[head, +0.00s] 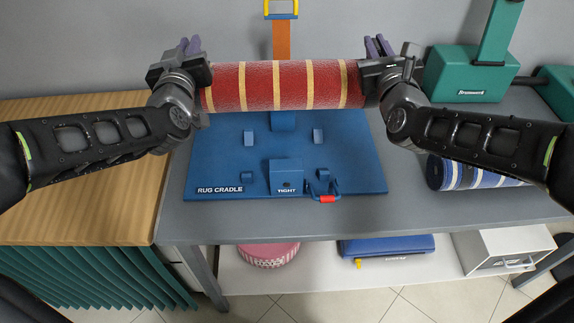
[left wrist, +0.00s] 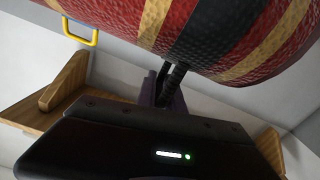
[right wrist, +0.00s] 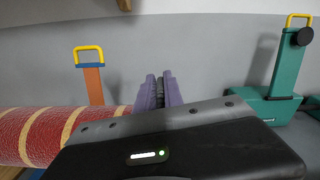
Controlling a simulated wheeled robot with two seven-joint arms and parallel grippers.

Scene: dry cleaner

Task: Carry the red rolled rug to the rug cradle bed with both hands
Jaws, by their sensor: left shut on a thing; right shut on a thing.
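The red rolled rug (head: 260,86) with tan bands is held level above the far part of the blue rug cradle (head: 350,172). My left gripper (head: 190,46) is shut on its left end and my right gripper (head: 378,46) is shut on its right end. The rug also shows in the left wrist view (left wrist: 255,50) and the right wrist view (right wrist: 45,130). The cradle lies on the grey table with small blue blocks standing on it and a front block marked TIGHT (head: 286,177). The rug hides the cradle's back part.
A blue striped roll (head: 465,174) lies right of the cradle. A teal stand (head: 465,75) is at the back right. An orange post with a yellow handle (head: 281,35) rises behind the rug. A red-handled latch (head: 326,198) sits at the cradle's front edge. The wooden surface (head: 85,180) is clear.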

